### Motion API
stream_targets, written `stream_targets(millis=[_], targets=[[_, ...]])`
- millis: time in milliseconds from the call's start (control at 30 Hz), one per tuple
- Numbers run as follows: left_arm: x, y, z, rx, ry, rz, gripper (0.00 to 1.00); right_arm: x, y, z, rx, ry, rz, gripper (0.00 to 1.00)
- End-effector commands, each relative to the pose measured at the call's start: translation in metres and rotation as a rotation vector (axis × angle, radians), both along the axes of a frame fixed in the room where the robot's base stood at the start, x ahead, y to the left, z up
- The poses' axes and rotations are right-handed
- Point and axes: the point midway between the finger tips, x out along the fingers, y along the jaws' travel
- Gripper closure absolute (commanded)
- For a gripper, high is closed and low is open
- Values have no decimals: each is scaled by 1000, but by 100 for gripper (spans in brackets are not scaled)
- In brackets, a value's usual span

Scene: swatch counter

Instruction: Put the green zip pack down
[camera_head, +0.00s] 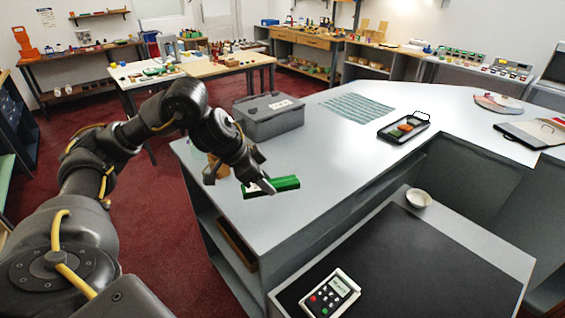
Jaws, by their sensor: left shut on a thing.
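The green zip pack (286,184) is a small bright green block-like pack with a pale patch at its left end. It shows at the near left edge of the grey counter (330,150). My left gripper (265,187) is shut on the pack near its left part, and the fingers hide some of it. I cannot tell whether the pack touches the counter top or hangs just above it. My right gripper is out of view.
A grey lidded box (268,118) stands behind my left gripper, with a brown block (215,168) at the counter's left edge. A striped cloth (357,107) and a black tray (404,127) lie farther back. The counter's middle is clear. A handheld device (331,293) lies on the lower dark surface.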

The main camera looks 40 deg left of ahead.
Motion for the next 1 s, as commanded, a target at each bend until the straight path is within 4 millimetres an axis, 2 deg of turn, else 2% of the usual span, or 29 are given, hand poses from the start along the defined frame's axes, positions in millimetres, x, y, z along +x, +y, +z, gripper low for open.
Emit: stream_targets(millis=[33, 267, 300, 400, 600, 867, 1000], targets=[[7, 10, -9, -5, 7, 9, 87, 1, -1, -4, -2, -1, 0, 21], [43, 58, -34, -7, 8, 10, 87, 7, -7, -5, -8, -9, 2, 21], [47, 63, -46, -6, 9, 7, 87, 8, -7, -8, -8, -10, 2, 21], [55, 75, -61, -5, 7, 5, 87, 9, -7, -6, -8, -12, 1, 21], [67, 89, -82, -2, 4, 2, 87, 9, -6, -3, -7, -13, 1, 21], [70, 94, -89, -1, 2, 2, 87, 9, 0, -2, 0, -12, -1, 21], [70, 95, -108, -1, 6, 2, 87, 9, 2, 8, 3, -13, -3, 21]])
